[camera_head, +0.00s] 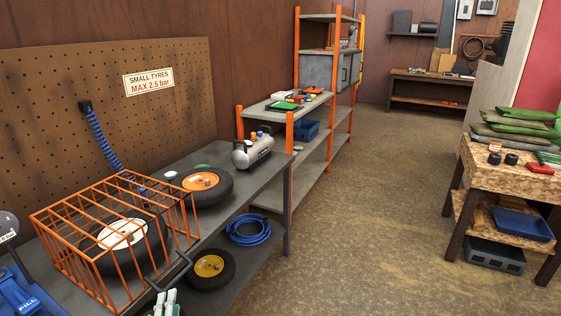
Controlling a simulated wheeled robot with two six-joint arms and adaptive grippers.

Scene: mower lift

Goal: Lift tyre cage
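The tyre cage (110,194) is an orange wire box standing on the grey workbench (268,170) at the left. A black tyre with a pale hub (122,234) lies inside it, seen through the bars. A dark handle (184,263) sticks out from the cage's lower front right side. My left gripper (165,302) shows only as pale, greenish fingertips at the bottom edge, just below the handle. It looks apart from the handle, and its opening is unclear. My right gripper is out of view.
A tyre with an orange hub (200,181) and a grey air tank (252,151) stand behind the cage. A blue coiled hose (102,138) hangs close to it. A blue machine (25,296) is at bottom left. The floor right of the bench is clear.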

